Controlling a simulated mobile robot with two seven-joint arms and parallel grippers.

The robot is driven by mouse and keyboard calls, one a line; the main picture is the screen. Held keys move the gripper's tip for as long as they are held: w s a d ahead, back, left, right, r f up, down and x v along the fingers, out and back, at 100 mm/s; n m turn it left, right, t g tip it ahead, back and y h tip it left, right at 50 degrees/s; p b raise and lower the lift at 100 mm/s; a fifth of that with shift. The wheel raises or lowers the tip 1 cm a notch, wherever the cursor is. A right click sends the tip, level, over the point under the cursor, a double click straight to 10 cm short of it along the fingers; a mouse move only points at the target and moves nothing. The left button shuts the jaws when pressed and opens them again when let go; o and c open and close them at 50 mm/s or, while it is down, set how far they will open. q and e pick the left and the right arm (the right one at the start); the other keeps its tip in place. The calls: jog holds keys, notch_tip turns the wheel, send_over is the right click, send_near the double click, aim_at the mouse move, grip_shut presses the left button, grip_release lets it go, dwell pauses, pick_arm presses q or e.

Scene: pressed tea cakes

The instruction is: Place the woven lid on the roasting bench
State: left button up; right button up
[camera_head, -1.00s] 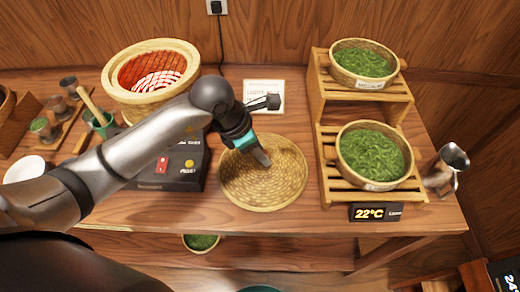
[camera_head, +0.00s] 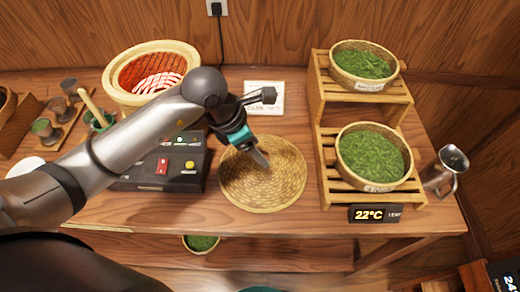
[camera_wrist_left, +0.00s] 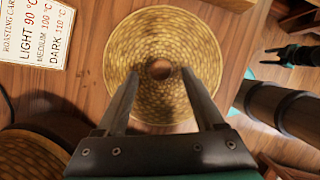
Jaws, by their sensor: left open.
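The woven lid (camera_head: 280,190) is a round, flat straw disc lying on the wooden bench (camera_head: 240,222), right of the dark control box. In the left wrist view the lid (camera_wrist_left: 160,30) fills the middle, with a round brown knob at its centre. My left gripper (camera_head: 262,163) is over the lid's centre, pointing down. In the wrist view its two fingers (camera_wrist_left: 158,74) are apart, one on each side of the knob; contact is unclear. A dark gripper with teal parts, apparently my right one (camera_wrist_left: 292,55), shows at the wrist view's right edge; its jaws are unclear.
The roasting basket (camera_head: 112,88) with a glowing red inside stands behind my left arm. The control box (camera_head: 160,183) is left of the lid. A wooden rack (camera_head: 327,185) with two baskets of green leaves is to the right. A printed card (camera_head: 263,87) lies behind.

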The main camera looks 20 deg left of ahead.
pick_arm(q)
jog(key=v, duration=0.9)
jog(key=shift+r+p, duration=0.3)
jog(key=shift+p, duration=0.15)
